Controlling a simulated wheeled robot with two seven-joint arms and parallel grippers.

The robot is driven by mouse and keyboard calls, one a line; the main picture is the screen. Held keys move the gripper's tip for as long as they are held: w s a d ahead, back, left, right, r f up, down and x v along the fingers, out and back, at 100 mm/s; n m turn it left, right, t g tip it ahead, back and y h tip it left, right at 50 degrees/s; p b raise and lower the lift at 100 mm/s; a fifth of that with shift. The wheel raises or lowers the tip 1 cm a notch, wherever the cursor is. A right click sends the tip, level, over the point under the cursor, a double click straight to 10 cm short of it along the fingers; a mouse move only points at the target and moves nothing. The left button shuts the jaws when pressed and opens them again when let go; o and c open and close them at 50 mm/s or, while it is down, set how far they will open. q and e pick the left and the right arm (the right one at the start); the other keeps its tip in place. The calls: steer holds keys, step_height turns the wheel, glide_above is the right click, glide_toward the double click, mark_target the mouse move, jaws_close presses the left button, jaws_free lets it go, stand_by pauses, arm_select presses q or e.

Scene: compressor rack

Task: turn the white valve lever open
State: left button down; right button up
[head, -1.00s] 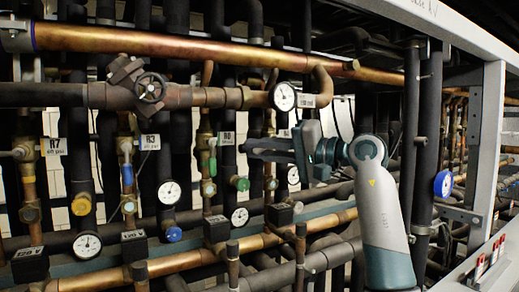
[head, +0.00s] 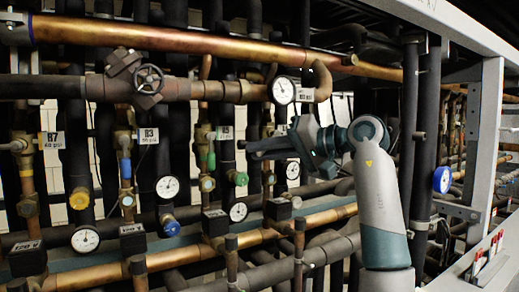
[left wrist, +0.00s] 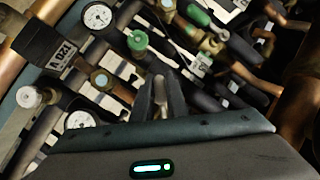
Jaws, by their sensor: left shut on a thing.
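My left gripper (head: 252,150) comes in from the right side of the head view and reaches in front of the pipes, beside a green valve handle. In the left wrist view its two dark fingers (left wrist: 161,100) are close together around a small pale piece, which looks like the white valve lever (left wrist: 158,88). Most of that lever is hidden by the fingers. In the head view I cannot make out the lever behind the gripper. My right gripper is not in view.
Pressure gauges (head: 283,91) and black boxes (head: 278,208) stand out from the dense pipes. A green handle (left wrist: 198,15) and a green knob (left wrist: 138,41) are close to the fingers. A copper pipe (head: 200,45) runs above. A grey frame post (head: 484,140) stands at right.

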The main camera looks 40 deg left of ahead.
arm_select(q)
steer(key=shift+w+d+f+n+t+h, duration=0.1)
steer(key=shift+w+f+n+t+h, duration=0.2)
steer(key=shift+n, duration=0.25)
steer(key=shift+w+d+f+n+t+h, duration=0.1)
steer(key=shift+w+f+n+t+h, duration=0.15)
steer(key=shift+n, duration=0.3)
steer(key=shift+r, duration=0.1)
steer(key=c, duration=1.7)
jaws_free()
steer(key=shift+c, duration=0.2)
steer(key=shift+d, duration=0.1)
steer(key=b+v, duration=0.5)
steer(key=v, duration=1.2)
